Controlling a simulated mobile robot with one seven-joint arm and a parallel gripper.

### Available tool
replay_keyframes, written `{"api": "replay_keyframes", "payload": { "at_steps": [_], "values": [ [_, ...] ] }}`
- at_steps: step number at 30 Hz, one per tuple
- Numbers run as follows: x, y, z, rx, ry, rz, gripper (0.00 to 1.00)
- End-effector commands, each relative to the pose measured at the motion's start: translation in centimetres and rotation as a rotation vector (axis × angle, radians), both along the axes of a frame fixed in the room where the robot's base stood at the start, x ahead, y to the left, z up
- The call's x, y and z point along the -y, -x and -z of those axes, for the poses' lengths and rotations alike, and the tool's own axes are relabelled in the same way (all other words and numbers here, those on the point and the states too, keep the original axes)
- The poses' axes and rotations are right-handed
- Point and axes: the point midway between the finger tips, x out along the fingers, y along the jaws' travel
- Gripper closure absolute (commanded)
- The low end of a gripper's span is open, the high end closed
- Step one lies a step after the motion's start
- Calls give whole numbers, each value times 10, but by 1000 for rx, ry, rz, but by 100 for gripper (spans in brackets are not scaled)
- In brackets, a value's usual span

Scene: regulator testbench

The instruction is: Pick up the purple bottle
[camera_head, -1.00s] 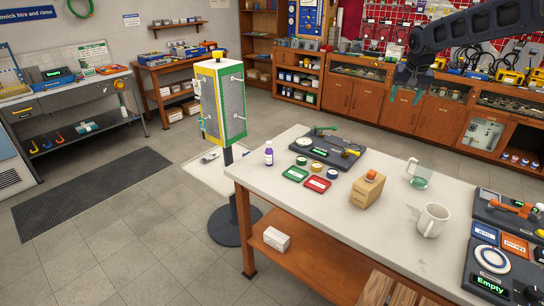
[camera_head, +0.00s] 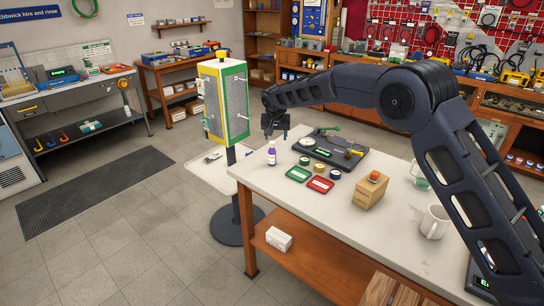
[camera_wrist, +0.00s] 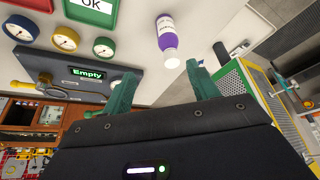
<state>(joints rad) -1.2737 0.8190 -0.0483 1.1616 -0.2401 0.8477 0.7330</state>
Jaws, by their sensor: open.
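The purple bottle (camera_head: 271,154) stands upright near the far left corner of the white-topped workbench (camera_head: 335,214). It has a white cap and a white label. My gripper (camera_head: 276,130) hangs above the bench, just above and close to the bottle. In the wrist view the bottle (camera_wrist: 167,41) shows beyond the fingertips, between the lines of the two green fingers. My gripper is open and empty there (camera_wrist: 160,84), apart from the bottle.
A dark test board (camera_head: 331,150) with gauges lies right of the bottle. Green (camera_head: 299,174) and red (camera_head: 320,184) trays lie in front. A wooden block (camera_head: 369,191) and a white mug (camera_head: 434,222) stand further right. A green-and-yellow mesh stand (camera_head: 223,103) is behind, left of the bench.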

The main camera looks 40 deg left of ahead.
Motion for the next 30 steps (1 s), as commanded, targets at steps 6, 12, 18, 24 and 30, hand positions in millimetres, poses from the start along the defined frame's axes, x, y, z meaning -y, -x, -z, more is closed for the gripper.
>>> {"api": "replay_keyframes", "payload": {
  "at_steps": [6, 12, 18, 24, 30],
  "values": [
    [-18, 17, 17, 3, 0, -14, 41],
    [-21, 11, 38, 1, 2, -13, 41],
    [-28, 2, 62, 2, 0, -14, 41],
    [-29, -3, 71, 2, 0, -14, 41],
    [-32, -14, 92, 1, 0, -13, 41]
  ]
}}
